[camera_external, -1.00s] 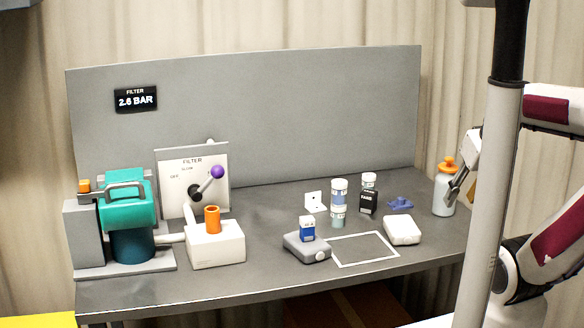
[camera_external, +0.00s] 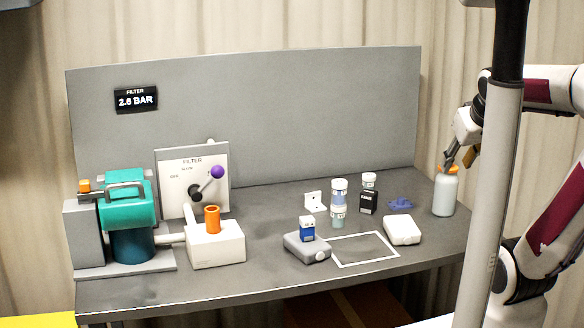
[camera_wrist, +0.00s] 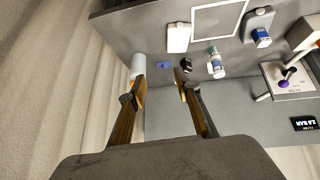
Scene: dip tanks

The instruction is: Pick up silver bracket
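The silver bracket (camera_external: 314,201) is a small pale L-shaped piece with holes, standing on the grey bench left of the stacked jars. I cannot pick it out clearly in the wrist view. My gripper (camera_external: 459,162) is at the bench's right end, near the top of the orange-capped bottle and well to the right of the bracket. In the wrist view my gripper (camera_wrist: 160,84) has its two fingers apart with nothing held between them.
Stacked jars (camera_external: 338,203), a dark container (camera_external: 368,201) and a blue part (camera_external: 401,203) stand right of the bracket. The orange-capped bottle (camera_external: 444,195) is at the right end. A filter panel (camera_external: 170,190) stands left. Bare bench lies left of the bracket.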

